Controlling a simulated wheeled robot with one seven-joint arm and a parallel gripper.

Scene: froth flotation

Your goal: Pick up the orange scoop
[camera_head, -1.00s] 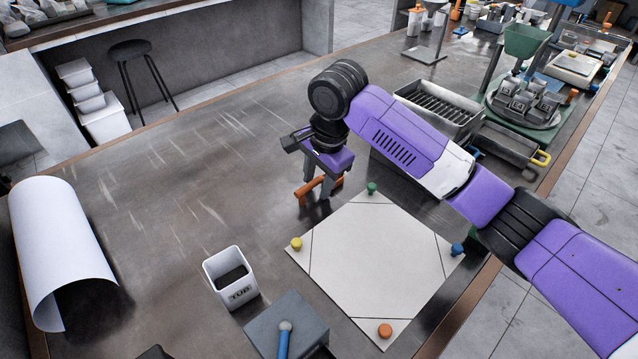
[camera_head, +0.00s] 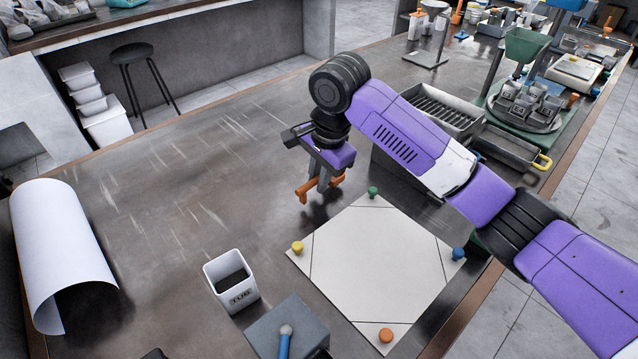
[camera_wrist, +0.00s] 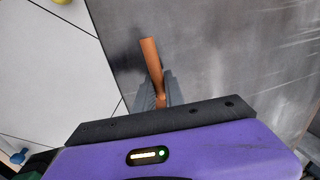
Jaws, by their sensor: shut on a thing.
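The orange scoop (camera_head: 304,191) is between the fingers of my gripper (camera_head: 319,184) in the head view, near the top corner of the white sheet. My gripper points down and is shut on the scoop. The scoop seems to hang a little above the dark metal table. In the wrist view the scoop (camera_wrist: 152,62) sticks out beyond the grey fingers (camera_wrist: 160,92), and its rear part is hidden by my gripper's body.
The white sheet (camera_head: 375,265) has coloured knobs at its corners. A white tub (camera_head: 231,281) and a grey block (camera_head: 287,330) stand in front. A paper roll (camera_head: 62,250) is at left. A slotted metal box (camera_head: 440,105) stands behind my arm. The table's middle left is clear.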

